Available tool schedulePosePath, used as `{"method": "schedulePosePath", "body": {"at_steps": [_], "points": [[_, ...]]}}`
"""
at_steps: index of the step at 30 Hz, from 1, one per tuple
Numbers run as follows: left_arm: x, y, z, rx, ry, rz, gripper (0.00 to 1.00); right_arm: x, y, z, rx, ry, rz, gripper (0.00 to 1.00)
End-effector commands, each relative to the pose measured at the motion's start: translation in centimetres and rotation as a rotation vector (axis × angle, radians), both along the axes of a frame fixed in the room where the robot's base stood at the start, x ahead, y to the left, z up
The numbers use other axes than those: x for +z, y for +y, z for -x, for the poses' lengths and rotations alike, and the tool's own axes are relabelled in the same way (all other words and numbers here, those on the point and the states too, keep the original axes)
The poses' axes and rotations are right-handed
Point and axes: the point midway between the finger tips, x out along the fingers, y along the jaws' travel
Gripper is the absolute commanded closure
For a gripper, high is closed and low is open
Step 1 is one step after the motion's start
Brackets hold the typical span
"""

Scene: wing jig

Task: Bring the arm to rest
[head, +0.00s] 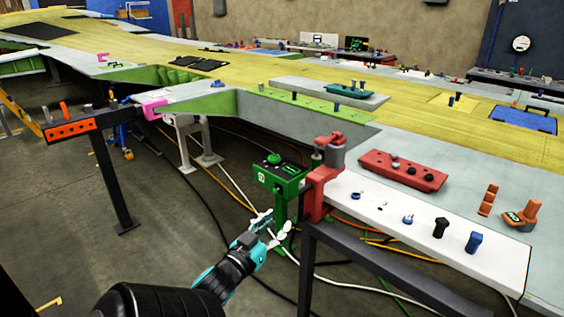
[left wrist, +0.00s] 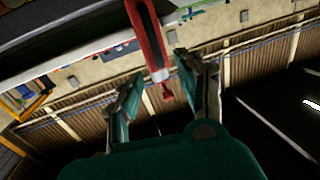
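My left gripper (head: 272,227) hangs low in the head view, in front of the bench corner and below the green box. Its teal and grey fingers are spread. In the left wrist view the left gripper (left wrist: 158,75) shows both fingers wide apart. Nothing is visibly gripped. My right gripper is in neither view.
A red clamp (head: 322,190) stands at the corner of the white shelf (head: 400,205), which carries several small knobs. A green box (head: 280,174) on a green stand is close to the gripper. Cables cross the floor. Open floor (head: 90,240) lies to the left.

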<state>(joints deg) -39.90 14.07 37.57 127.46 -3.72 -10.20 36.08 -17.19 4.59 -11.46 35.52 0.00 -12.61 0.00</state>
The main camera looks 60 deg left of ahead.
Motion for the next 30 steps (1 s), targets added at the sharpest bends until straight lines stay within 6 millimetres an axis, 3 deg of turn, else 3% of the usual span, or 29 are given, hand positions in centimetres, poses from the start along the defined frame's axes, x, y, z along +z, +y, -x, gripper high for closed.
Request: {"method": "schedulePosePath", "body": {"at_steps": [17,20,23,26,30], "points": [[0.0,0.0,0.1,0.000,0.000,0.001,0.62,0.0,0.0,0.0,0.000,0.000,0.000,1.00],[-0.9,0.1,0.0,0.004,0.013,0.008,0.62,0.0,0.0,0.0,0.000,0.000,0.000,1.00],[-4.2,0.5,-0.1,0.016,0.063,0.038,0.62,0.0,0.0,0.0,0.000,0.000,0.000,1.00],[-10.3,0.5,-0.2,0.029,0.161,0.086,0.62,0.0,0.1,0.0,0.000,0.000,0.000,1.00],[-20.9,-1.2,0.5,0.026,0.340,0.159,0.62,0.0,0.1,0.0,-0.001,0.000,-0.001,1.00]]}}
